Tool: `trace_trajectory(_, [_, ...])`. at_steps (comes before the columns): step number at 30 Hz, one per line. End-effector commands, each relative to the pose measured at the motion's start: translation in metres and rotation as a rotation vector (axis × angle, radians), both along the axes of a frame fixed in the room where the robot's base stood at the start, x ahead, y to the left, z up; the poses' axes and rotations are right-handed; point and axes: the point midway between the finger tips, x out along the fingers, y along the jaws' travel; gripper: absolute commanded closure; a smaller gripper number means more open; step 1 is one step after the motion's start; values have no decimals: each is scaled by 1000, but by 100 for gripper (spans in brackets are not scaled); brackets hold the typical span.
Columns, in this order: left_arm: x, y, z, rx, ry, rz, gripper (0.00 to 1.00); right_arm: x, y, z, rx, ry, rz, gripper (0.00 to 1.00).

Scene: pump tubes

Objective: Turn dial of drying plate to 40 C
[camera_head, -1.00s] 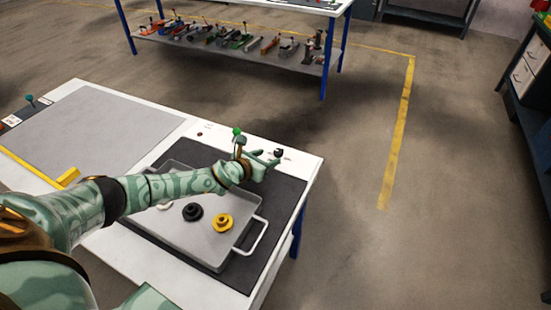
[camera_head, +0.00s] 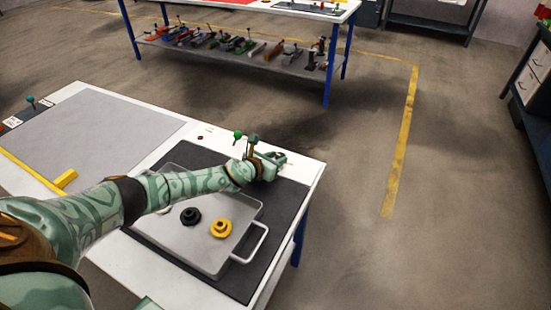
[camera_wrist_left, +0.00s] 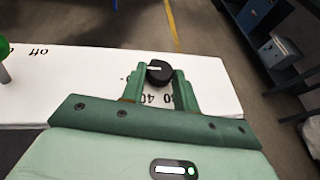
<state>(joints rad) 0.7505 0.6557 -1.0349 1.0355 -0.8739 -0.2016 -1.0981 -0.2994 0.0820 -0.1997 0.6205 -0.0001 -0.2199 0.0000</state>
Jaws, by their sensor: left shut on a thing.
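The drying plate (camera_head: 284,207) is a dark grey surface set in a white table, with a metal tray on it. Its dial is a black round knob (camera_wrist_left: 159,73) with a white mark, seen in the left wrist view on the white strip behind the plate. Upside-down printed numbers, including 40, show beside it. My left gripper (camera_wrist_left: 160,82) is shut on the dial, one green finger on each side. In the head view my left gripper (camera_head: 273,158) reaches over the plate's back edge and largely hides the dial.
The metal tray (camera_head: 186,246) holds a black part (camera_head: 190,215) and a yellow part (camera_head: 221,228). A green-topped lever (camera_head: 238,135) stands close to my left wrist. A red button (camera_head: 200,138) lies left of it. Open floor lies beyond the table.

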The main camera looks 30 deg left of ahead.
Motion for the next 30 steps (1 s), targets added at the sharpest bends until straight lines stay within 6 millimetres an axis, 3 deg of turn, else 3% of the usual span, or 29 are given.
trace_trajectory(8, [-1, -3, 4, -2, 0, 85, 92, 5, 0, 16, 0, -12, 0, 65])
trace_trajectory(18, [0, -12, 2, -3, 3, 360, 92, 13, 0, 41, 0, -32, -1, 65])
trace_trajectory(30, [4, -20, -6, -1, 6, 728, 92, 8, 3, 26, 4, -20, -1, 65])
